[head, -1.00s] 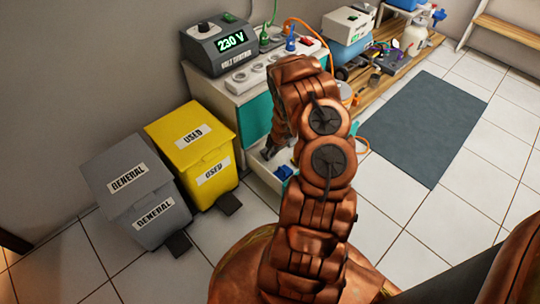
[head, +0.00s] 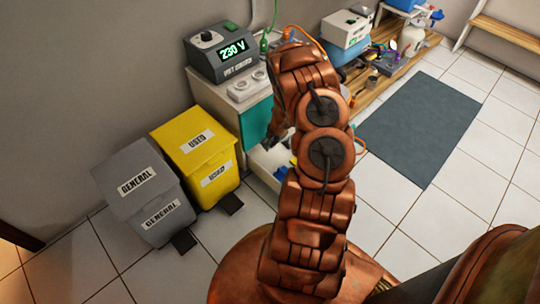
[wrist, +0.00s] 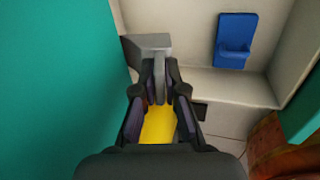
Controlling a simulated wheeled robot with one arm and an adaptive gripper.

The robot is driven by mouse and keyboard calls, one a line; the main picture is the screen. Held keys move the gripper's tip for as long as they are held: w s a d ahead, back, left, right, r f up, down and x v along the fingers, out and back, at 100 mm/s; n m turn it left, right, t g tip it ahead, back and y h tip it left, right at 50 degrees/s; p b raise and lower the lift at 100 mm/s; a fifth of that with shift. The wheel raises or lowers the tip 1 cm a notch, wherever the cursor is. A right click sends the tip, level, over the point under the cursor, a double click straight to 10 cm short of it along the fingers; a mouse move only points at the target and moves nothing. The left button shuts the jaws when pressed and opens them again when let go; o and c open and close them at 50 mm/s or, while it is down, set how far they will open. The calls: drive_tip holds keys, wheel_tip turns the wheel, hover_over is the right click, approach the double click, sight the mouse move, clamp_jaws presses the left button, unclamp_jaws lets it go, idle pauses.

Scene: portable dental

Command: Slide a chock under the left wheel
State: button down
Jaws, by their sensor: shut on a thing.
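My gripper (wrist: 160,92) points down inside a pale, teal-sided bay of the cabinet. It is shut on a narrow piece that I take to be the chock (wrist: 159,124). Yellow shows between the finger pads, and a grey fin shows between the fingertips. A grey block (wrist: 146,43) sits at the far end of the fin; I cannot tell whether all these are one thing. In the head view my gripper (head: 266,145) is small and dark beside the cabinet's teal panel, partly behind my arm. I cannot make out the left wheel.
The cabinet (head: 220,100) carries a 230 V unit (head: 226,52). Yellow (head: 196,165) and grey (head: 147,195) bins stand left of it.

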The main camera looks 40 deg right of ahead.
drive_tip(key=shift+r+p, duration=2.35)
drive_tip(key=shift+r, duration=0.5)
drive_tip(key=shift+a+f, duration=0.1)
